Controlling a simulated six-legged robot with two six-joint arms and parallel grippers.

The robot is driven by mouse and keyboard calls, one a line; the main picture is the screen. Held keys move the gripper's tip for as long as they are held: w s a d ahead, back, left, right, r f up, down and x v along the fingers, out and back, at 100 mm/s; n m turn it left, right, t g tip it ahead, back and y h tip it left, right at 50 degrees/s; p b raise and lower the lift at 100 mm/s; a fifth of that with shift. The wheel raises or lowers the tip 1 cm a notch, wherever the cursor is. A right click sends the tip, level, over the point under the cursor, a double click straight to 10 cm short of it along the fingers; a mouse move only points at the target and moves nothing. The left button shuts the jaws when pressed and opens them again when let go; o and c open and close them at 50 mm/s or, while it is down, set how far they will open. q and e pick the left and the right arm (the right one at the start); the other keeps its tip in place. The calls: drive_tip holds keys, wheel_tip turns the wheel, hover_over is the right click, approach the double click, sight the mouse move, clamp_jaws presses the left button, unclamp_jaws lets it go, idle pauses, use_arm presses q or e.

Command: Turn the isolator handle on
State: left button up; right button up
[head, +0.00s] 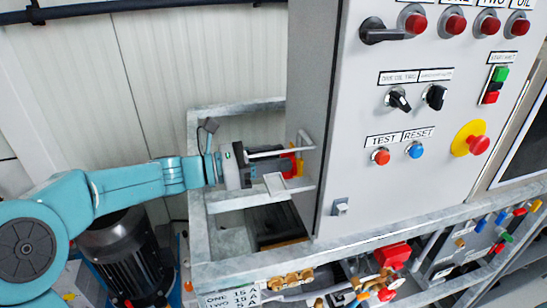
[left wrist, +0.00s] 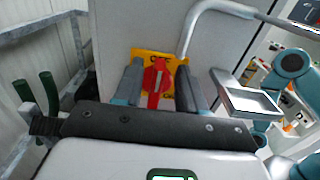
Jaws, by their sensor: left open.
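The isolator handle (left wrist: 156,76) is red and sits on a yellow plate (left wrist: 179,60) on the grey side wall of the cabinet. Its grip lies roughly upright in the left wrist view. In the head view the handle (head: 290,164) shows only partly, behind my left gripper and a rail. My left gripper (left wrist: 158,88) is open, with one dark finger on each side of the handle. A gap shows between the handle and each finger, so it does not look gripped. My right gripper is not seen; a teal arm link of mine shows at the right of the left wrist view.
Pale metal rails (head: 275,183) stick out from the cabinet side near my left gripper. The cabinet front (head: 360,110) carries switches, lamps and a red emergency button (head: 478,145). A galvanised frame (head: 199,225) runs below, beside a dark motor (head: 128,258).

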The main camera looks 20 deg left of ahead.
use_arm(q)
drive_tip(key=shift+a, duration=0.1)
clamp_jaws()
drive_tip(key=m+b, duration=0.5)
drive_tip(key=b, duration=0.1)
drive_tip(key=s+d+f+m+b, duration=0.1)
drive_tip(key=m+b, duration=0.4)
drive_tip(key=b, duration=0.2)
drive_tip(key=s+f+m+b, duration=0.1)
drive_tip(key=m+b, duration=0.4)
drive_tip(key=b, duration=0.1)
drive_tip(key=shift+d+f+b, duration=0.15)
drive_tip(key=shift+d+b, duration=0.1)
drive_tip(key=shift+b, duration=0.05)
drive_tip(key=shift+f+m+b, duration=0.15)
drive_tip(key=shift+m+b, duration=1.15)
drive_tip(key=shift+m, duration=0.2)
unclamp_jaws()
